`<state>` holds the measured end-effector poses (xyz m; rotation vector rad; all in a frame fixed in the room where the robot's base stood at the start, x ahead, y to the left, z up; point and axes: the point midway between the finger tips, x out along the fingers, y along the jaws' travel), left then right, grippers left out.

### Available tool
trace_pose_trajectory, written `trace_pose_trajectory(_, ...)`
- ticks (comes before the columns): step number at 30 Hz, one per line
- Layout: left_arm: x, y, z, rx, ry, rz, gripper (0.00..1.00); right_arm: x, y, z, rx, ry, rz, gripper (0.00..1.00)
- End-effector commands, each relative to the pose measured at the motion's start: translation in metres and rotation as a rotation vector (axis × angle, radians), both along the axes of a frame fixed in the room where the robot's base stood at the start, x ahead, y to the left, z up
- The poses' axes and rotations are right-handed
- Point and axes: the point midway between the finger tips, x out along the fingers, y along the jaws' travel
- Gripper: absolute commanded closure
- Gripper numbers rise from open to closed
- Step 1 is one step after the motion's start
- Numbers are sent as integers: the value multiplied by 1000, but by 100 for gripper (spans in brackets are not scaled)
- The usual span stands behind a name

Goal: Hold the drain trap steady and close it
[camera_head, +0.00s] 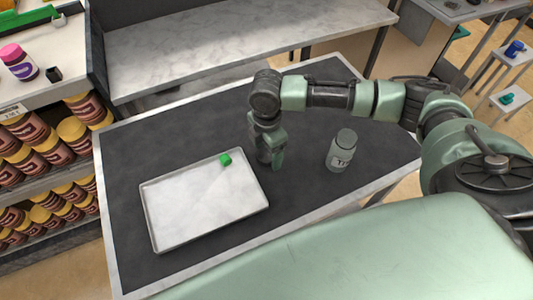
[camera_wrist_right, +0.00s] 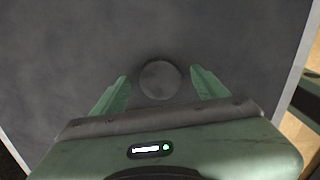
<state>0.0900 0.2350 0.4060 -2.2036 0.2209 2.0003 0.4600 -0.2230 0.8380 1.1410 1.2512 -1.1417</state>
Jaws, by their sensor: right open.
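A grey-green bottle with a grey top and a label starting with "T" (camera_head: 341,152), which seems to be the drain trap, stands upright on the dark table mat. My right gripper (camera_head: 270,157) points down to the left of it, between it and the tray; they look apart in the head view. In the right wrist view, the right gripper (camera_wrist_right: 160,88) is open. A dark round top (camera_wrist_right: 160,80) shows between its green fingers, with gaps on both sides; I cannot tell for certain whether it is the bottle's. My left gripper is not in view.
A metal tray (camera_head: 202,203) with a small green block (camera_head: 225,159) on it lies left of the gripper. The table's dark mat (camera_head: 180,135) is clear behind the tray. A shelf of brown jars (camera_head: 45,150) stands at the left. A grey bench (camera_head: 230,45) stands behind.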

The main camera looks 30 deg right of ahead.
Motion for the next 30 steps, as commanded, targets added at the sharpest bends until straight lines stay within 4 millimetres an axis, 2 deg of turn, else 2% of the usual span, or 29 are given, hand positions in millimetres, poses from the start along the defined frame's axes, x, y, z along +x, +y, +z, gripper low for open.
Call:
trace_pose_trajectory(12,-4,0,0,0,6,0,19,0,0,-5,0,-1,1,26)
trace_pose_trajectory(19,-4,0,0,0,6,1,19,0,0,-5,0,-1,1,89)
trace_pose_trajectory(30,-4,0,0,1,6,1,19,0,0,0,0,-2,0,89)
